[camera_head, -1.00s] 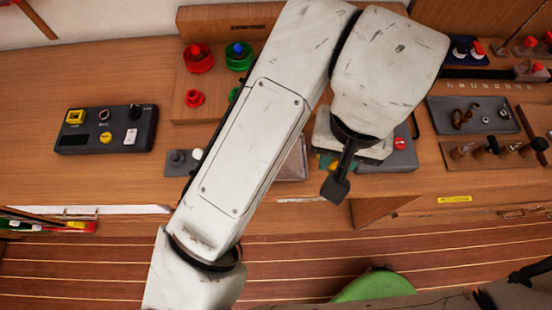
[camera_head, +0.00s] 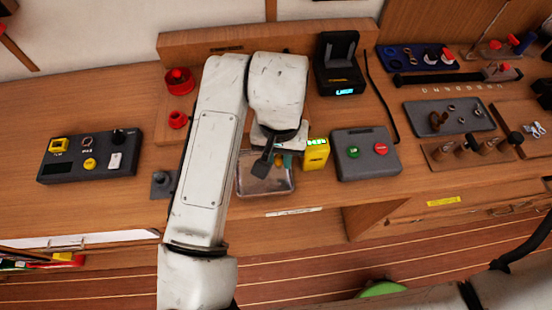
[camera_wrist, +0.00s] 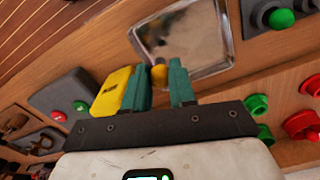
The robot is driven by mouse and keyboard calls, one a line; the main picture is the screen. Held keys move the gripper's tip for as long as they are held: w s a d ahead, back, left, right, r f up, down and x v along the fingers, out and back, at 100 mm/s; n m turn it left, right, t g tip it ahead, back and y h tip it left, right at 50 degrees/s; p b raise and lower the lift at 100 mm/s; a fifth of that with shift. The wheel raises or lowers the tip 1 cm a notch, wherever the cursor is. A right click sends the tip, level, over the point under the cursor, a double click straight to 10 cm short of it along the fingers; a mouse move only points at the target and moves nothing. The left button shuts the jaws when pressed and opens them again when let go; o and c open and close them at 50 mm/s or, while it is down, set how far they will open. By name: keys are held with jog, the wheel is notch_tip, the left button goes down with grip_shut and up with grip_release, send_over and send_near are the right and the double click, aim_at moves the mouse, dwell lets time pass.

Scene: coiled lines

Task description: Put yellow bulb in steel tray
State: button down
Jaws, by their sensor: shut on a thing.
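My gripper (camera_wrist: 159,82) has teal fingers that are shut on the yellow bulb (camera_wrist: 158,75), a small round yellow thing between the fingertips. In the head view my gripper (camera_head: 283,161) is partly hidden under my wrist, and a little yellow shows there. The steel tray (camera_wrist: 185,35) is a shallow, shiny, rectangular tray just beyond the fingertips in the wrist view. In the head view the tray (camera_head: 262,188) lies below my gripper, partly covered by my arm. The bulb appears at the tray's edge in the wrist view; its height above it cannot be told.
A yellow device (camera_head: 316,155) with a green display stands right of the tray, close to one finger. A grey panel (camera_head: 365,155) with green and red buttons is further right. A black charger (camera_head: 338,65) stands behind. Red knobs (camera_head: 179,80) are at the back left.

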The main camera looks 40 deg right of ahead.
jog(key=shift+w+d+f, duration=0.1)
jog(key=shift+w+f, duration=0.5)
jog(key=shift+f, duration=1.6)
jog(key=shift+f, duration=0.15)
jog(key=c, duration=1.2)
grip_release()
notch_tip(320, 180, up, 12)
jog(key=shift+r, duration=0.2)
